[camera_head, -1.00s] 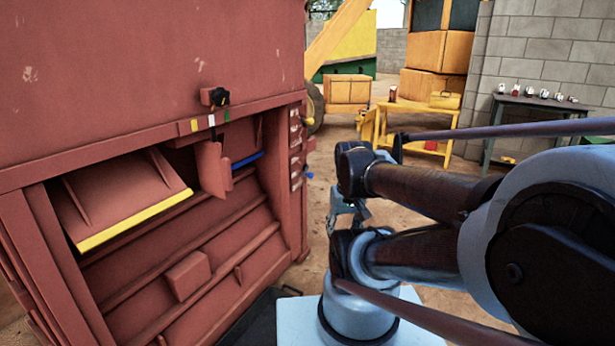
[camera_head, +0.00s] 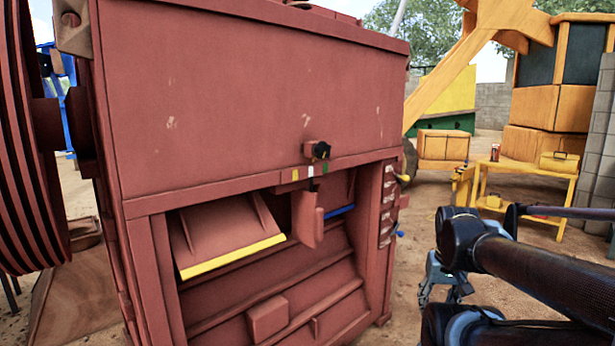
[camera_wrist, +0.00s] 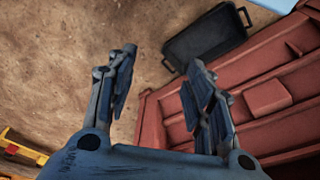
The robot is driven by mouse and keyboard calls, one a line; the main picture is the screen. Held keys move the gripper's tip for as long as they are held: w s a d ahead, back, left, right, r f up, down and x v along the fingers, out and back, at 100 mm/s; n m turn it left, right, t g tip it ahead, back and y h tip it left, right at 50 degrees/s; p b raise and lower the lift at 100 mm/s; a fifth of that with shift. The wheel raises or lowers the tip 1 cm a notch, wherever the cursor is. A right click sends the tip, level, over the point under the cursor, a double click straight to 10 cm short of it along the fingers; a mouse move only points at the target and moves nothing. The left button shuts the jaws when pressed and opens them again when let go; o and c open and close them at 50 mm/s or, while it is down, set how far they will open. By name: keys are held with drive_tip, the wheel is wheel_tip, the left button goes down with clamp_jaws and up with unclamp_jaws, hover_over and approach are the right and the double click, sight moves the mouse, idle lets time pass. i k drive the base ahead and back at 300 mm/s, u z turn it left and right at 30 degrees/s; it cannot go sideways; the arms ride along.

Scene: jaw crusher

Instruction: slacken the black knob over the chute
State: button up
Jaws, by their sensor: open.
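The black knob (camera_head: 318,150) sits on the front of the red crusher housing (camera_head: 250,85), just above the chute opening. Small yellow, white and green marks lie beneath it. A red flap (camera_head: 307,218) hangs below the knob. My gripper (camera_head: 446,290) is right of the crusher, apart from it and lower than the knob. In the wrist view my gripper (camera_wrist: 162,105) is open, with nothing between its fingers, and points down toward the dirt ground. The knob is not in the wrist view.
A yellow-edged plate (camera_head: 230,235) slopes in the chute opening. A black tray (camera_wrist: 205,45) lies on the ground beside the crusher. A yellow table (camera_head: 525,175) stands at the back right. Bare dirt lies between crusher and table.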

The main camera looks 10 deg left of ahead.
sight(323, 150)
drive_tip(key=z, duration=0.15)
drive_tip(key=k, duration=0.9)
drive_tip(key=u, duration=0.75)
